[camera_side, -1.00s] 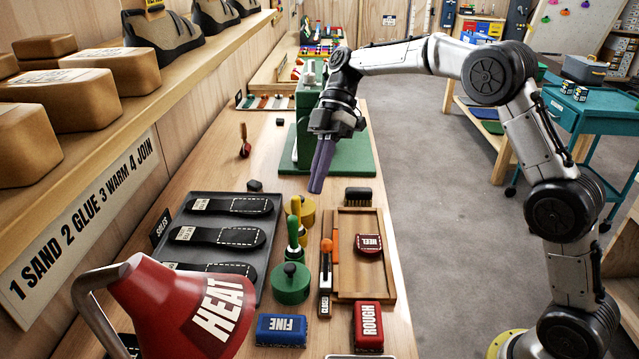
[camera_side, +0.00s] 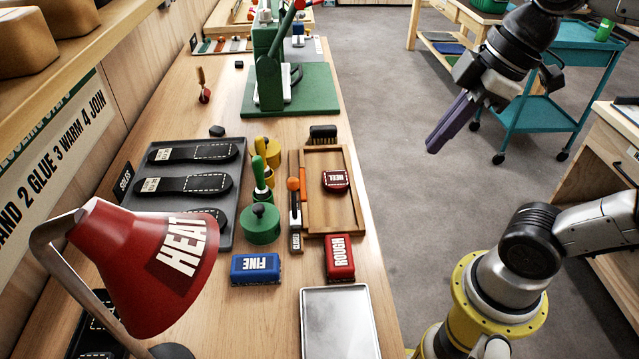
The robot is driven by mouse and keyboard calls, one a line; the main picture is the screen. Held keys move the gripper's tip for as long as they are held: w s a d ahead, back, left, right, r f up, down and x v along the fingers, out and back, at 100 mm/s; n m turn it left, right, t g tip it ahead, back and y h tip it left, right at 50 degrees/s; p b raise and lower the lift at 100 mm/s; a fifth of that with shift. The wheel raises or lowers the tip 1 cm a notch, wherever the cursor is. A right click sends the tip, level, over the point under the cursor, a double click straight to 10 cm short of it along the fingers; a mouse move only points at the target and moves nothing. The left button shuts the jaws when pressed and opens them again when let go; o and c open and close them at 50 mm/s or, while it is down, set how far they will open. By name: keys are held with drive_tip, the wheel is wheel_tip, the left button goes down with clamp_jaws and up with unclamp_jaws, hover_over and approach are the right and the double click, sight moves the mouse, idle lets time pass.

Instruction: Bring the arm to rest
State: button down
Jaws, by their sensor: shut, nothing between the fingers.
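My gripper (camera_side: 446,136) hangs at the upper right of the side view, out over the grey floor and clear of the bench's right edge. Its purple fingers are together and point down and to the left. Nothing is between them. Part of my arm runs out of the picture at the top right, and my yellow base shows at the lower right.
The wooden bench (camera_side: 180,117) holds a green press (camera_side: 268,70), a soles tray (camera_side: 225,240), a wooden tray (camera_side: 330,215), blue FINE (camera_side: 255,268) and red ROUGH (camera_side: 339,259) blocks, and a red HEAT lamp (camera_side: 150,265). A teal cart (camera_side: 545,115) stands behind my gripper. Floor between is clear.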

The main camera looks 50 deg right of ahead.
drive_tip(key=s+d+f+m+t+h, duration=0.1)
drive_tip(key=d+f+m, duration=0.2)
drive_tip(key=f+m, duration=0.2)
drive_tip(key=shift+s+d+f+m+t+h, duration=0.2)
drive_tip(key=shift+f+m+t+h, duration=0.15)
drive_tip(key=shift+m, duration=0.95)
